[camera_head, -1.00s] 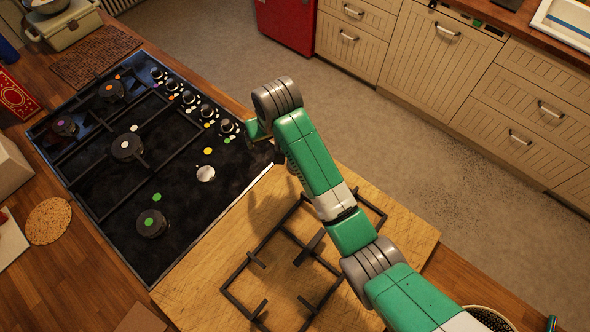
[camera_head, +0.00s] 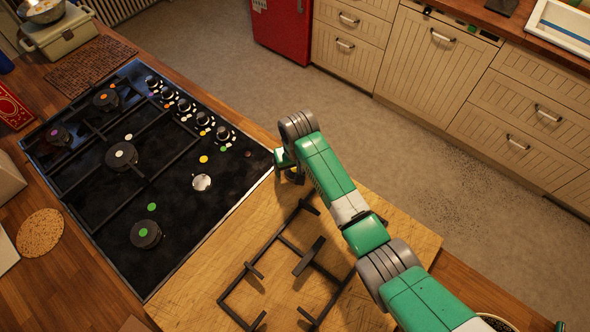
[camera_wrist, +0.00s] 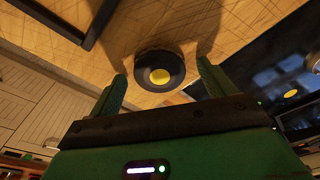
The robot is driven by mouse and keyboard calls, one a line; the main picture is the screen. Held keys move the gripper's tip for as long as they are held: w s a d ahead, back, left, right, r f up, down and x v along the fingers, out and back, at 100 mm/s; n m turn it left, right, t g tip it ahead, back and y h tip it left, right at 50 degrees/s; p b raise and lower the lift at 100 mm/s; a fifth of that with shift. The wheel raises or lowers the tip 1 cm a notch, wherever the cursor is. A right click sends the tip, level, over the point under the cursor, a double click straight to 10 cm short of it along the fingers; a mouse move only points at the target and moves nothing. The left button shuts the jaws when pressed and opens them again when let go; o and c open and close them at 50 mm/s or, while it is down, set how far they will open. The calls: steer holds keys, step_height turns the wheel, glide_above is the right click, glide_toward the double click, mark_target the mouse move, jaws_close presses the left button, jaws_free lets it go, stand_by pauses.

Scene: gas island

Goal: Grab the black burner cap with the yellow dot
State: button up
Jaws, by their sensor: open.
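The black burner cap with the yellow dot (camera_wrist: 159,72) lies on the wooden board (camera_wrist: 130,25) in the wrist view, dot facing the camera. My gripper (camera_wrist: 160,76) is open, with one green finger on each side of the cap. The cap appears between the fingers, and I cannot tell whether either finger touches it. In the head view my gripper (camera_head: 290,168) is low over the far corner of the board, beside the hob. My wrist and arm mostly hide the cap there.
The black hob (camera_head: 165,200) carries other caps with coloured dots, among them a green-dotted cap (camera_head: 146,234) and a white-dotted cap (camera_head: 121,156). A pan-support grate (camera_head: 277,243) lies on the board near my arm. Knobs (camera_head: 203,118) line the hob's right edge.

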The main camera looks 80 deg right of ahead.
mark_target(295, 169)
steer(key=c, duration=1.1)
step_height(295, 169, up, 10)
steer(key=shift+p, duration=0.45)
